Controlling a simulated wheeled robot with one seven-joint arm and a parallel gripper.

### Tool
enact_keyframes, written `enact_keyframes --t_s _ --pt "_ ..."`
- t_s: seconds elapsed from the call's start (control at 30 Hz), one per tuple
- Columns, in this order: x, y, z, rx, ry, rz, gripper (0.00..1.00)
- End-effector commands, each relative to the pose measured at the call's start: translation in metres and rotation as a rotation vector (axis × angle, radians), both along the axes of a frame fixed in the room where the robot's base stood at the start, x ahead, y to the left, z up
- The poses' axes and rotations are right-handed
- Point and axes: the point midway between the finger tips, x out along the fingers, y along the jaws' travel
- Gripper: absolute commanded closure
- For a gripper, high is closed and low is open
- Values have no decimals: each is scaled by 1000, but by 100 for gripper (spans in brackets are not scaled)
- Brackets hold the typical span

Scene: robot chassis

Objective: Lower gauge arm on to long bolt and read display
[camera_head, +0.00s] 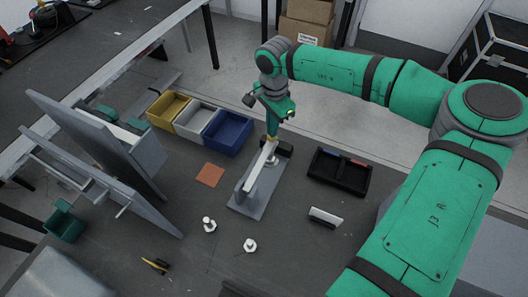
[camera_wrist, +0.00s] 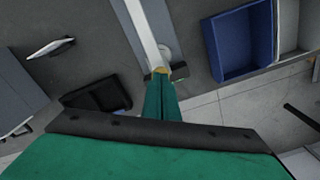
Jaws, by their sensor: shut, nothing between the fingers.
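The gauge has a grey base plate (camera_head: 248,203) and a long pale arm (camera_head: 257,168), which also shows in the wrist view (camera_wrist: 143,28). My gripper (camera_head: 271,138) is shut and empty at the arm's far end. In the wrist view its green fingers (camera_wrist: 160,85) meet at a small yellow tip on that end; contact is unclear. A pale round piece (camera_wrist: 171,52) sits beside the arm there; I cannot tell if it is the long bolt. Two pale bolts, one left (camera_head: 209,224) and one right (camera_head: 250,245), stand on the table. No readable display shows.
Yellow (camera_head: 166,110), grey (camera_head: 193,119) and blue (camera_head: 228,131) bins stand behind the gauge. A black tray (camera_head: 340,172) and a small white-faced object (camera_head: 325,216) lie to its right. An orange square (camera_head: 210,174) lies left. Grey panels (camera_head: 100,140) stand further left.

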Motion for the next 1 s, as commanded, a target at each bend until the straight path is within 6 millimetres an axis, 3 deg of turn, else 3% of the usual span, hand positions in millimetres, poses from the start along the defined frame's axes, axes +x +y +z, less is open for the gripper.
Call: enact_keyframes --t_s 0.57,1.0 --pt "0 0 -4 0 0 0 100" --pt "0 0 26 0 -1 0 100"
